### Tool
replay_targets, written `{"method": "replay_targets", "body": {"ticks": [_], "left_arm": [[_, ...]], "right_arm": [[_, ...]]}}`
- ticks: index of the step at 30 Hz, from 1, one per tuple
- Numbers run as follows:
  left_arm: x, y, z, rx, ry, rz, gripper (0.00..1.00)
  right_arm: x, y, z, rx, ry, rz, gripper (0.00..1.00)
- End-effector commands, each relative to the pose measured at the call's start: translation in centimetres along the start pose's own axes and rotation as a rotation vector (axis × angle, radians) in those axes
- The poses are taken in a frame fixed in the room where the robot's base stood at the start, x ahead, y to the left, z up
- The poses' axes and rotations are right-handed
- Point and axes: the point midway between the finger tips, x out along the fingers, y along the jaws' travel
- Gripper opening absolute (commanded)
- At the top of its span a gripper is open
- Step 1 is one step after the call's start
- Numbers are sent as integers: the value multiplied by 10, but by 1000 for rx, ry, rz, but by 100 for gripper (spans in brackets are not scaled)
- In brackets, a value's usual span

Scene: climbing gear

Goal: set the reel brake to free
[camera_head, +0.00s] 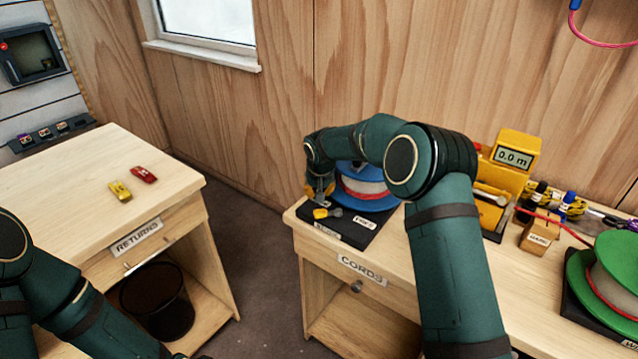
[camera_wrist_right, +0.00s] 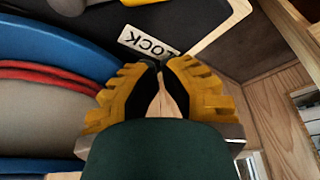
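The cord reel (camera_head: 369,199), blue with a red and pale winding, stands on a dark base plate (camera_head: 352,237) on the table marked CORDS. A small brake lever with a yellow end (camera_head: 321,213) and grey part (camera_head: 337,212) sits at the plate's front. A pale label (camera_head: 366,221) lies right of it, too small to read surely. In the wrist view a LOCK label (camera_wrist_right: 148,42) lies just beyond my right gripper (camera_wrist_right: 161,68). That gripper's yellow fingers meet at the tips with nothing visible between them. My left gripper is out of view.
A green reel (camera_head: 612,280) stands at the right of the table, with a yellow 0.0 m meter (camera_head: 514,158) behind. The RETURNS table (camera_head: 80,190) at left holds a yellow and a red item. A black bin (camera_head: 157,300) stands below it.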

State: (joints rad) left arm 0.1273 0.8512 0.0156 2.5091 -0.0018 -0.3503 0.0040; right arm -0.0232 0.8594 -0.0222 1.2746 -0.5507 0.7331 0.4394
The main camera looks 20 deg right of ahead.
Motion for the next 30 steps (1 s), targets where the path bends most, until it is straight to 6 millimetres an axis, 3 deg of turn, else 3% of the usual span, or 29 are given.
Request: {"method": "replay_targets", "body": {"ticks": [1,13,30], "left_arm": [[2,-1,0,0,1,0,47],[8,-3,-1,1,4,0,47],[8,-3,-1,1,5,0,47]], "right_arm": [[11,0,1,0,-2,0,0],[-4,0,34,-2,1,0,0],[-6,0,38,-8,1,-3,0]]}}
